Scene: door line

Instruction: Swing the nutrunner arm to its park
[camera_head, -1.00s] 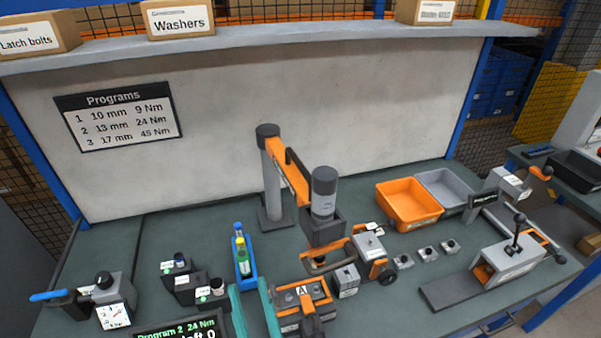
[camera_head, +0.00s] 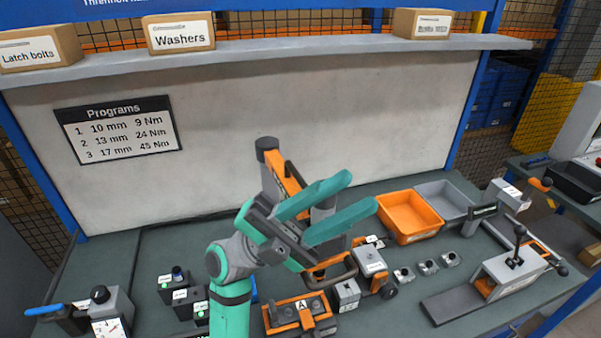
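The nutrunner arm stands on a grey post (camera_head: 266,158) at the back middle of the bench. Its orange boom (camera_head: 284,180) reaches forward and right, with a dark handle bar along it. The grey nutrunner body (camera_head: 322,210) hangs at the boom's end, mostly hidden behind my gripper. A brown-orange looped handle (camera_head: 335,270) shows below it. My gripper (camera_head: 362,195) is teal, with its two fingers spread apart, in front of the nutrunner and boom in the picture. No marked park place is clearly visible.
An orange bin (camera_head: 408,222) and a grey bin (camera_head: 446,200) stand right of the nutrunner. A fixture marked A (camera_head: 300,316) sits at the front. Several small blocks and a lever device (camera_head: 510,270) lie to the right. A Programs sign (camera_head: 118,128) hangs on the back panel.

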